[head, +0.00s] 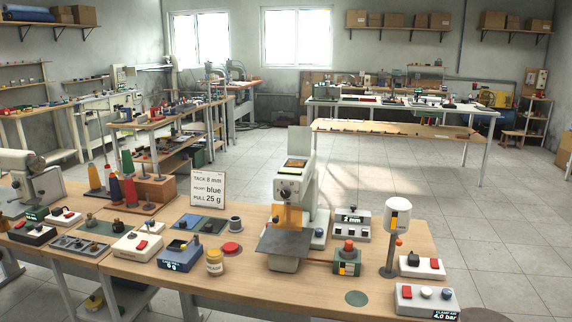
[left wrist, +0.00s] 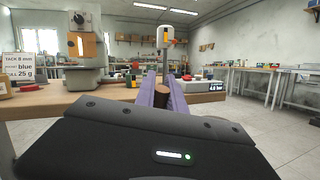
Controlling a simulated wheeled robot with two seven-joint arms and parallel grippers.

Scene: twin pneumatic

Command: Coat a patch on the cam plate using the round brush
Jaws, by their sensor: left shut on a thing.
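My left gripper (left wrist: 161,92) shows in the left wrist view, its two purplish fingers closed on a short brown cylinder (left wrist: 161,97). The cylinder looks like a wooden handle, probably the round brush's; its bristles are not visible. The gripper is in front of the workbench, and the head view shows neither gripper. A dark flat plate (head: 285,243) sits on the front of the grey press-like machine (head: 289,192) in the head view. I cannot tell whether it is the cam plate. A jar with a yellow label (head: 214,262) stands on the bench, left of the machine.
The wooden bench (head: 325,285) carries several control boxes, a sign (head: 208,188) and thread cones (head: 130,190). A white-headed post (head: 397,218) stands right of the machine, near a 4.0 bar box (head: 427,298); both show in the left wrist view. Open floor (head: 480,215) lies beyond.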

